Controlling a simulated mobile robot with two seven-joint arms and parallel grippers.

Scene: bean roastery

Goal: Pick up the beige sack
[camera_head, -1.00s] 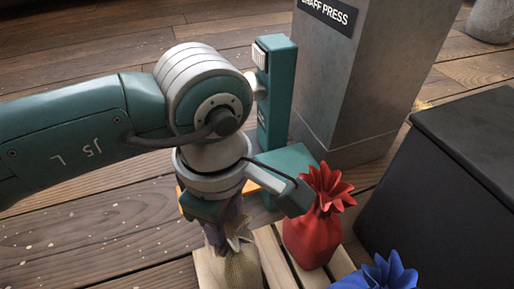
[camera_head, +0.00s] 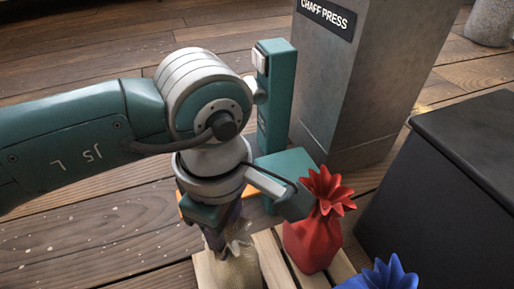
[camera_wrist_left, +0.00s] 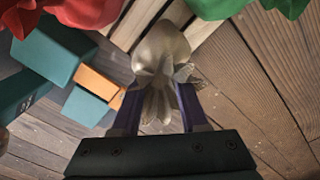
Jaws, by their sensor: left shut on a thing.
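The beige sack (camera_head: 238,272) stands upright at the left side of the wooden slats, its lower part cut off by the bottom edge of the head view. My left gripper (camera_head: 222,238) points down at its gathered neck. In the left wrist view, the sack's body (camera_wrist_left: 160,44) lies beyond the fingers, and the ruffled neck is between the two purple fingers of my left gripper (camera_wrist_left: 160,98), which are shut on it. In the head view, the gripper partly hides the neck. My right gripper is not in view.
Wooden slats (camera_head: 270,256) lie under the sacks. A red sack (camera_head: 314,243) stands close on the right, with a blue sack (camera_head: 378,279) nearer. A green sack (camera_wrist_left: 217,8) shows in the wrist view. The grey chaff press (camera_head: 368,80) and a black box (camera_head: 460,190) stand beyond.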

